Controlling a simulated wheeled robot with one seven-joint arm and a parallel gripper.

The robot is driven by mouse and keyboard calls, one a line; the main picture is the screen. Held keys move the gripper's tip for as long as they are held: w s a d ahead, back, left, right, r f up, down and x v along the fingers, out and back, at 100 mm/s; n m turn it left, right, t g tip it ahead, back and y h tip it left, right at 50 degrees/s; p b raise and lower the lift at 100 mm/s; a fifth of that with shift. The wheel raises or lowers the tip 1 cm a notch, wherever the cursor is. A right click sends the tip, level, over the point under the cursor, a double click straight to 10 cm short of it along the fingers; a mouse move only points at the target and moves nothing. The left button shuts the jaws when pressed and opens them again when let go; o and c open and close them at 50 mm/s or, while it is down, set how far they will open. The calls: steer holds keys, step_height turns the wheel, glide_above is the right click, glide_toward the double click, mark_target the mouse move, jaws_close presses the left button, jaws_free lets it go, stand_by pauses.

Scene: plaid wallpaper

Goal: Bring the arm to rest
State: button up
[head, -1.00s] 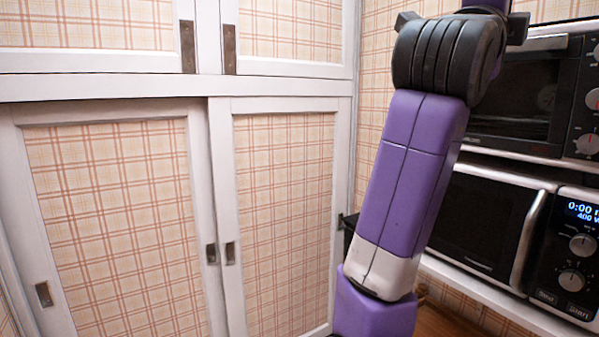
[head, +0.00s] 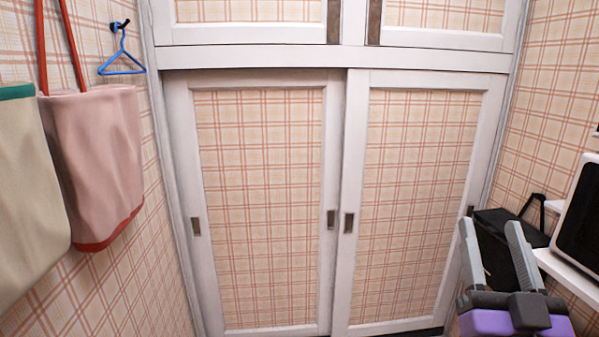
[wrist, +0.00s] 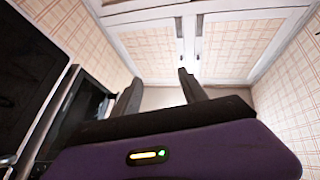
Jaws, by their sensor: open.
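My gripper (head: 495,250) is at the lower right of the head view, with its two grey fingers pointing up and spread apart. Nothing is between them. In the wrist view my gripper (wrist: 158,88) also shows its two dark fingers apart and empty. In the head view the fingers overlap the right edge of the closet front and a black bag behind them.
A closet with plaid sliding doors (head: 258,200) fills the back. Pink (head: 95,160) and cream (head: 28,190) bags and a blue hanger (head: 122,62) hang on the left wall. At right are a black bag (head: 505,228) and an appliance (head: 582,215) on a white shelf.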

steer(key=s+a+f+n+g+y, duration=0.1)
steer(key=s+a+f+n+y, duration=0.15)
steer(key=s+f, duration=0.45)
steer(key=s+a+f+n+g+y, duration=0.1)
steer(key=s+a+f+y, duration=0.15)
steer(key=s+f, duration=0.45)
steer(key=s+a+f+g+p, duration=0.1)
steer(key=s+f+g, duration=0.2)
steer(key=s+f, duration=0.3)
steer(key=s+a+f+g+p, duration=0.1)
steer(key=s+f+g, duration=0.2)
steer(key=s+f, duration=0.4)
steer(key=s, duration=0.7)
steer(key=shift+s+a+m+g, duration=0.25)
steer(key=shift+m+g, duration=0.1)
steer(key=shift+g, duration=0.05)
